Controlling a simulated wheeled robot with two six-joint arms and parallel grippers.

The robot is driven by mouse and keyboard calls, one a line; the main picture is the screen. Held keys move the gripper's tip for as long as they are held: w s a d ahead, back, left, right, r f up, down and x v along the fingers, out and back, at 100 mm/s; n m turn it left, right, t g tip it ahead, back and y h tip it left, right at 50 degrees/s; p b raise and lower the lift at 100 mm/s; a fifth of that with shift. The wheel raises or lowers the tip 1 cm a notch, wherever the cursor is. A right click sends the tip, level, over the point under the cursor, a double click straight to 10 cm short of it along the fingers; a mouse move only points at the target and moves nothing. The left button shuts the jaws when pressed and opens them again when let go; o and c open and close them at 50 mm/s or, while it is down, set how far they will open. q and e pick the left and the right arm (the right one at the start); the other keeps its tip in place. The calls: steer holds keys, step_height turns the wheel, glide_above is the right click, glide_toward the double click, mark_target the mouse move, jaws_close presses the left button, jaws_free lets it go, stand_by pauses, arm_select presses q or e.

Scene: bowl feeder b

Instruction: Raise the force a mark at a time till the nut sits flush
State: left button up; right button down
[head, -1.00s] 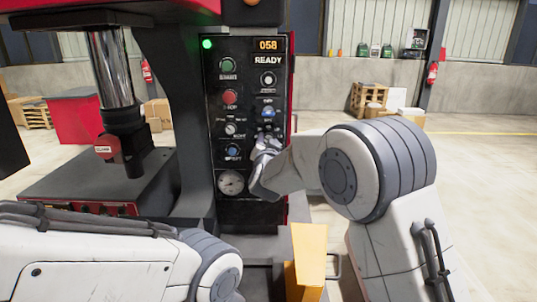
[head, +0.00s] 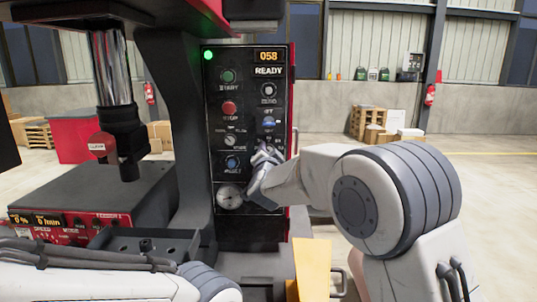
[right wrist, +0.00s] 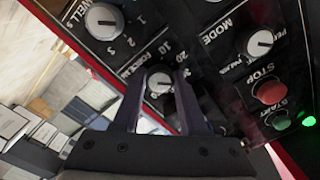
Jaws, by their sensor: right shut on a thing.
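The control panel (head: 248,215) faces me, with a green lamp lit and displays (head: 268,56) reading 058 and READY. My right gripper (head: 264,152) is at its lower right part. In the right wrist view its two dark fingers (right wrist: 167,80) are shut around the force knob (right wrist: 159,86), whose scale shows 10, 20 and 30. The knob is hidden by the gripper in the head view. The press ram (head: 112,70) is raised at the left above a grey block. I cannot make out the nut. My left arm crosses the bottom left; its gripper is out of view.
A dwell knob (right wrist: 103,21), mode knob (right wrist: 259,43), red stop button (right wrist: 270,90) and green start button (right wrist: 280,120) lie around the force knob. A red control box (head: 70,225) and a dark tray (head: 190,246) stand lower left. A yellow box (head: 312,262) is below the panel.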

steer(key=shift+c, duration=2.2)
jaws_free()
steer(key=shift+s, duration=0.1)
steer(key=s+b, duration=0.2)
steer(key=s, duration=0.8)
steer(key=shift+s, duration=0.15)
